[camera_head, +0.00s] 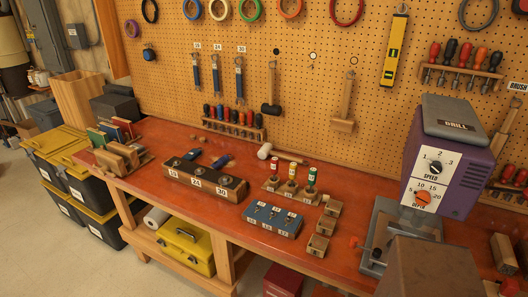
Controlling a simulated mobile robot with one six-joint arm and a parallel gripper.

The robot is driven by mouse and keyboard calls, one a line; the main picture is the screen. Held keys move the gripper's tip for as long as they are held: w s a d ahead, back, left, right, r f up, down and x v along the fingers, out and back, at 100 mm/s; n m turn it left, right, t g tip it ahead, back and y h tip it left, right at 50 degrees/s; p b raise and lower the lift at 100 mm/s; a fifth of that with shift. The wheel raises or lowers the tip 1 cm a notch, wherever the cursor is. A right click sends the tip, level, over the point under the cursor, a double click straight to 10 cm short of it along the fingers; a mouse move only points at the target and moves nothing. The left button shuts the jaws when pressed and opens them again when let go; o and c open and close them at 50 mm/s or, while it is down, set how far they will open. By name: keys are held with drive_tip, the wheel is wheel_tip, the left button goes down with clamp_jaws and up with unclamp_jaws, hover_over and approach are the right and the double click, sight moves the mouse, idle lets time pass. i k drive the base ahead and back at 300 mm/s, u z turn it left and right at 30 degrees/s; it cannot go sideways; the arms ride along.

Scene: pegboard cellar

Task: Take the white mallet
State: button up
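A mallet with a white head (265,151) lies on the red-orange workbench (150,133), near its back edge below the pegboard. Its light wooden handle seems to run to the right, behind the small bottles with coloured tops. A black-headed mallet (271,108) and a wooden mallet (344,124) hang on the pegboard above. My gripper is not in view.
Left of the white mallet is a dark block with numbered slots (204,182). In front are the bottles' wooden stand (290,192) and a blue block (272,220). A purple drill machine (450,160) stands at right. A screwdriver rack (232,131) is behind.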

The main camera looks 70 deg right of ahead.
sight(266, 150)
drive_tip(key=z, duration=0.3)
drive_tip(key=i, duration=0.7)
drive_tip(key=z, duration=0.85)
drive_tip(key=i, duration=0.6)
drive_tip(key=z, duration=0.35)
